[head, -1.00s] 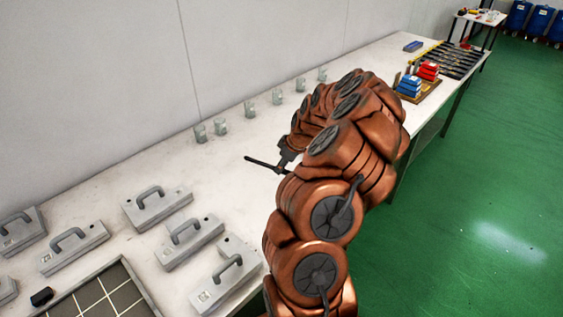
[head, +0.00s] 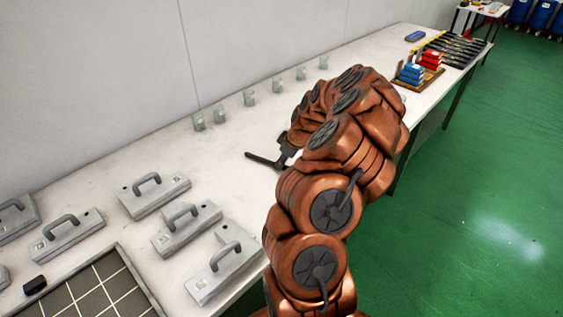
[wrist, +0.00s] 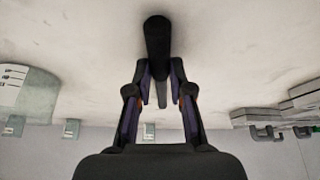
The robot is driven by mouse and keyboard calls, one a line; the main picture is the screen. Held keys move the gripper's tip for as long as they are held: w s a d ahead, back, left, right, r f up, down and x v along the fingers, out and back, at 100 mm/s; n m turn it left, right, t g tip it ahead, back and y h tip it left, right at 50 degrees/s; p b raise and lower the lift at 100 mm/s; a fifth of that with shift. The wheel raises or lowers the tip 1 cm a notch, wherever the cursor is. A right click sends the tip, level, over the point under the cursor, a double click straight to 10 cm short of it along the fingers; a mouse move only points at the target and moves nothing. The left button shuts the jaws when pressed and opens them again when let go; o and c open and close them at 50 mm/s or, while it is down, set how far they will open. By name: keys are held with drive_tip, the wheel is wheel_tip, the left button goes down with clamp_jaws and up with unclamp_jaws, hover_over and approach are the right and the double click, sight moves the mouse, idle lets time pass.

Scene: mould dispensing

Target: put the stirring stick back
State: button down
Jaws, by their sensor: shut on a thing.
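The stirring stick is a dark, thin rod (head: 262,160) in the head view, held roughly level above the white table and pointing left. My gripper (head: 283,158) is shut on it, left of my copper-coloured arm. In the wrist view the stick (wrist: 157,50) shows as a thick black rod end between the fingertips of my gripper (wrist: 161,80). I cannot tell a holder for the stick in these views.
Several clear cups (head: 249,98) stand along the wall. Grey moulds with handles (head: 152,193) and a gridded tray (head: 150,300) lie at the near left. Red and blue boxes (head: 411,73) and a row of dark tools (head: 455,48) are at the far right. The table's middle is bare.

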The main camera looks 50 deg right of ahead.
drive_tip(key=c, duration=1)
unclamp_jaws()
drive_tip(key=shift+o, duration=0.2)
drive_tip(key=shift+r, duration=0.1)
drive_tip(key=v, duration=1.2)
